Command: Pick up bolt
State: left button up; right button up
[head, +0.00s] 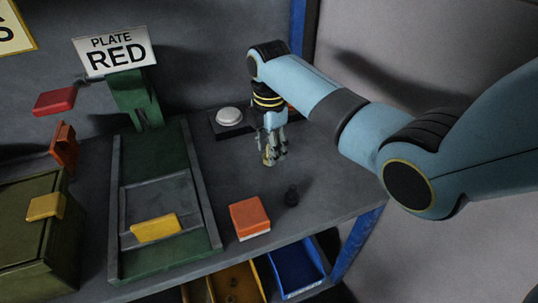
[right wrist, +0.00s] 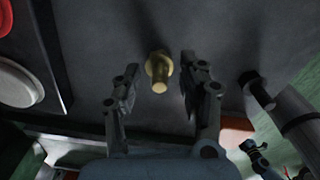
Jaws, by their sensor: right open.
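A brass bolt (right wrist: 158,70) stands between the two open fingers of my right gripper (right wrist: 155,88) in the right wrist view, apart from both. In the head view my right gripper (head: 273,150) points down at the grey table, and the brass bolt (head: 267,158) shows partly at its fingertips. A dark bolt (head: 291,195) stands on the table nearer the front; it also shows to the right of the fingers in the right wrist view (right wrist: 257,90).
A white round button (head: 229,117) sits behind the gripper. An orange block (head: 249,217) lies near the front edge. A green fixture (head: 116,240) with a yellow block (head: 155,228) stands left, under a "PLATE RED" sign (head: 115,51). Yellow and blue bins (head: 297,269) sit below.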

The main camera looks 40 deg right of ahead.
jog(key=shift+f, duration=0.25)
grip_shut()
jog(key=shift+r, duration=0.1)
